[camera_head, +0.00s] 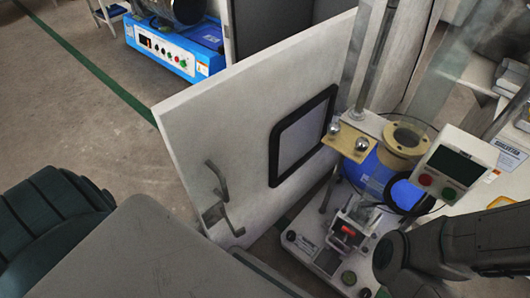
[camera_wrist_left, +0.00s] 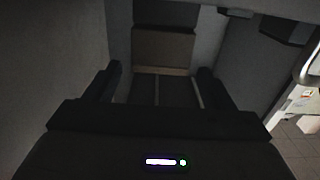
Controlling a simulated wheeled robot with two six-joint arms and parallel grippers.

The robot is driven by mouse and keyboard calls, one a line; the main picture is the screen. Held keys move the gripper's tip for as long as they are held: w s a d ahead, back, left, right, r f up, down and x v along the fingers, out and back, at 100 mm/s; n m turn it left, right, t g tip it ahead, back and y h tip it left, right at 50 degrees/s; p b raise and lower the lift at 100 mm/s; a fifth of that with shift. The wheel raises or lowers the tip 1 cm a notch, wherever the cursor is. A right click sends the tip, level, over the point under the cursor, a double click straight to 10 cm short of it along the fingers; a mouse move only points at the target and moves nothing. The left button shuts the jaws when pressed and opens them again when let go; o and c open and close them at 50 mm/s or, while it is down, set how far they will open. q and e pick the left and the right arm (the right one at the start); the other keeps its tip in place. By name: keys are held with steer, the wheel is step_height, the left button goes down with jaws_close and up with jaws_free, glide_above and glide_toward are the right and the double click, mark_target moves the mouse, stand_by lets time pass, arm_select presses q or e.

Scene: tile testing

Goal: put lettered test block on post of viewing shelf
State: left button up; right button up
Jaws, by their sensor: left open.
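My left gripper (camera_wrist_left: 160,76) shows in the left wrist view with its two dark fingers wide apart and nothing between them that I can see held. Beyond the fingertips is a dim brownish box-like shape (camera_wrist_left: 163,50) inside a dark, walled space. I cannot tell whether it is the lettered test block, and no letters are readable. The left gripper does not show in the head view. I cannot make out a viewing shelf or its post in either view. The right gripper is not visible.
A pale door-like panel (camera_head: 215,125) with a black-framed window (camera_head: 301,136) and a handle stands before me. Right of it is a test machine with a white base (camera_head: 318,262) and a control box (camera_head: 452,166). A blue machine (camera_head: 170,48) stands behind. Floor at left is clear.

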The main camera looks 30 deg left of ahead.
arm_select(q)
steer(key=s+a+b, duration=0.1)
steer(key=s+b, duration=0.2)
steer(key=s, duration=0.5)
steer(key=shift+s, duration=0.2)
steer(key=shift+a+r, duration=0.1)
